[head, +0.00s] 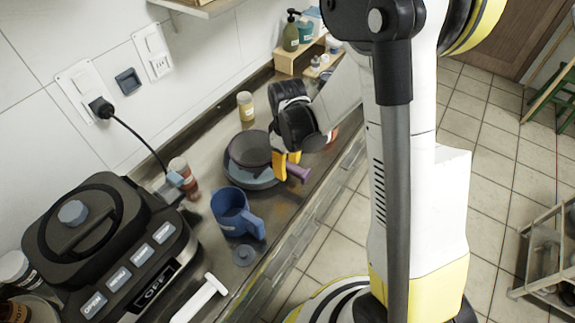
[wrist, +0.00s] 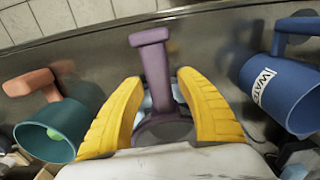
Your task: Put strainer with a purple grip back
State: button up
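The strainer (head: 249,149) is a dark round bowl with a purple rim. It rests on or in a blue-grey round dish (head: 237,179) on the counter. Its purple grip (head: 298,173) points toward the counter's front edge. In the wrist view the purple grip (wrist: 154,70) stands between my yellow fingers, with a T-shaped end. My gripper (wrist: 158,82) is open, with a gap on both sides of the grip; I see no contact. In the head view my gripper (head: 286,161) is over the grip side of the strainer, and the arm hides part of the counter behind.
A blue jug (head: 231,212) marked WATER in the wrist view stands near the strainer. A grey lid (head: 244,255) and a white tool (head: 203,299) lie closer. A black appliance (head: 100,240) fills the left. A teal cup (wrist: 62,129) with an orange handle is on the other side.

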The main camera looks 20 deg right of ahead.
jog(key=shift+f, duration=0.15)
jog(key=r+p, duration=0.2)
jog(key=r, duration=0.3)
jog(key=r+p, duration=0.3)
jog(key=r, duration=0.3)
jog(key=shift+w+a, duration=0.15)
jog(key=shift+w, duration=0.05)
jog(key=s+r+m+t, duration=0.7)
jog(key=s+r, duration=0.6)
jog(key=r, duration=0.2)
jog(key=shift+s+d+r+m, duration=0.3)
jog(key=shift+s+d+r, duration=0.05)
jog(key=shift+r, duration=0.05)
